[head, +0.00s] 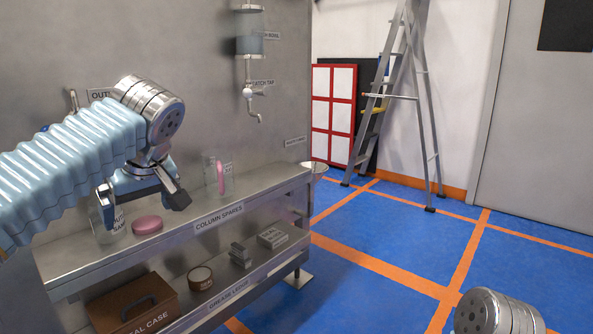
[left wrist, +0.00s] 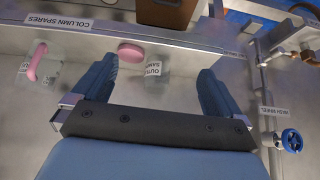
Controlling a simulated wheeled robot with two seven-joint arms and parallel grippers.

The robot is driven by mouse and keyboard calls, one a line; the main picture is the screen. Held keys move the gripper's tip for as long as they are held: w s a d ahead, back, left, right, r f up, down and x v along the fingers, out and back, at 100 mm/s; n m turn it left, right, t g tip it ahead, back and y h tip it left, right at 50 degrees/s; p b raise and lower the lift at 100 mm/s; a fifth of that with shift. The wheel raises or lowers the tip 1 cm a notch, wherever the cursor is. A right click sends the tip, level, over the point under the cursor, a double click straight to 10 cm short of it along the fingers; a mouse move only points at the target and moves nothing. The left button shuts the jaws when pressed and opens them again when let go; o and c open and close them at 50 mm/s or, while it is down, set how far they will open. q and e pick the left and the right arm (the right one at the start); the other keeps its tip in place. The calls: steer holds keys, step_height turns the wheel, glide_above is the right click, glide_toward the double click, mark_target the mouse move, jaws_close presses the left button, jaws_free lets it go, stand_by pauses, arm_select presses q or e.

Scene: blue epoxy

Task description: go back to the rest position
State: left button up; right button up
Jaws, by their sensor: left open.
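My left gripper (head: 140,195) is open and empty above the left part of the steel shelf. In the left wrist view its two blue fingers (left wrist: 156,88) stand wide apart with nothing between the pads. A pink disc (head: 147,225) lies on the shelf just below the gripper; it also shows in the left wrist view (left wrist: 131,52). A clear labelled beaker (head: 112,224) stands beside the disc, partly hidden by the gripper; it also shows in the left wrist view (left wrist: 155,71). My right gripper is not in view.
A clear container with a pink loop (head: 221,181) stands farther along the top shelf (head: 262,184). The lower shelf holds a brown case (head: 130,306), a tape roll (head: 200,278) and grey blocks. A ladder (head: 398,95) stands at the back. The blue floor (head: 375,285) at right is clear.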

arm_select(q)
steer(key=w+d+f+m+g+h, duration=0.1)
steer(key=w+d+f+m+h, duration=0.2)
steer(key=f, duration=0.6)
steer(key=w+d+f+m, duration=0.2)
steer(key=w+d+f, duration=0.2)
steer(key=f, duration=0.6)
steer(key=s+d+f+m+g+h, duration=0.1)
steer(key=d+f+m+h, duration=0.15)
steer(key=f, duration=0.75)
steer(key=s+d+f+m+g+h, duration=0.1)
steer(key=d+f, duration=0.2)
steer(key=f, duration=0.6)
steer(key=s+d+f+g+h, duration=0.1)
steer(key=s+d+f, duration=0.1)
steer(key=s+f, duration=0.55)
steer(key=s+d+f+h, duration=0.2)
steer(key=s+f, duration=0.2)
steer(key=f, duration=0.6)
steer(key=s+f, duration=0.6)
steer(key=s, duration=0.5)
steer(key=shift+s+a+f, duration=0.15)
steer(key=shift+s+a, duration=0.2)
steer(key=shift+a, duration=0.05)
steer(key=shift+n, duration=0.25)
steer(key=shift+c, duration=0.3)
